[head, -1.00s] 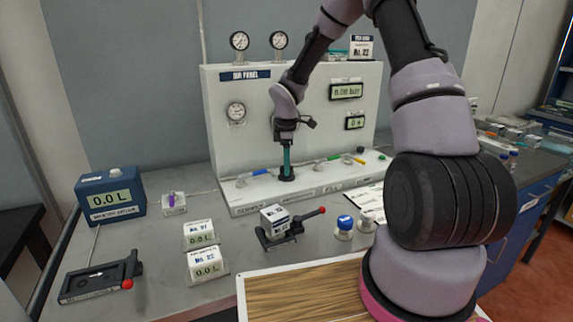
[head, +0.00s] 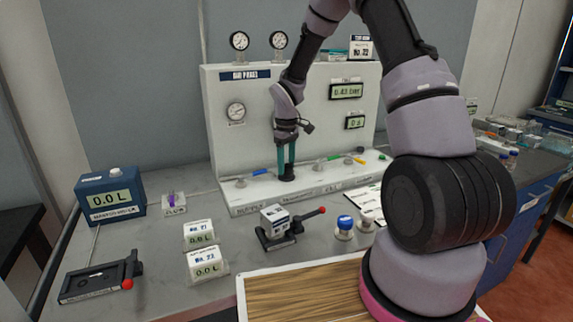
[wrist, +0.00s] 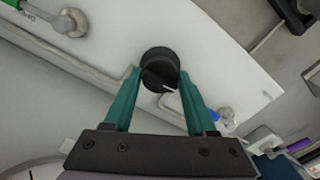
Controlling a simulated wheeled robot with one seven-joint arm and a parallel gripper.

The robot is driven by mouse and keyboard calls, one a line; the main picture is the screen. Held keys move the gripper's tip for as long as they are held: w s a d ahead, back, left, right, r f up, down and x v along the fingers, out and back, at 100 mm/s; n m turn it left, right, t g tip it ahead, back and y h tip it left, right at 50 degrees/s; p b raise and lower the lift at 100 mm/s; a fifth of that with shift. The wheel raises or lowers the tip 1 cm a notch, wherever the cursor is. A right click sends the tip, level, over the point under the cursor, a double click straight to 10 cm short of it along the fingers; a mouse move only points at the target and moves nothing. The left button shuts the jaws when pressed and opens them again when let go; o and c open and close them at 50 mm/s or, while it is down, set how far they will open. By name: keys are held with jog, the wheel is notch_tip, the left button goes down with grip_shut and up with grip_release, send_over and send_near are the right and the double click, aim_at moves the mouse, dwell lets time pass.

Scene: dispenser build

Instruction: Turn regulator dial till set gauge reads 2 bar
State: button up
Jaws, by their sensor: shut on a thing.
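The air panel (head: 290,100) is a white board with a ledge at its foot. The black regulator dial (head: 287,178) stands on the ledge and also shows in the wrist view (wrist: 158,54). My gripper (head: 286,168) points down from above, its green fingers shut on the dial on opposite sides; they also show in the wrist view (wrist: 161,74). A pale mark shows on the dial's top. A digital display (head: 346,91) at the panel's upper right reads about 0.43 bar. Its small label is unreadable, so I cannot tell if it is the set gauge.
Round gauges (head: 239,41) stand on the panel's top, and another (head: 236,112) is on its face. Valves with coloured handles (head: 334,158) line the ledge beside the dial. A clamp-like fixture (head: 276,238) holding a labelled block stands in front.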

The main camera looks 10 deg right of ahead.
aim_at(287, 164)
jog(key=m, duration=0.5)
jog(key=shift+m, duration=0.4)
dwell(0.3)
jog(key=o, duration=1.4)
jog(key=shift+c, duration=0.2)
notch_tip(287, 164, up, 11)
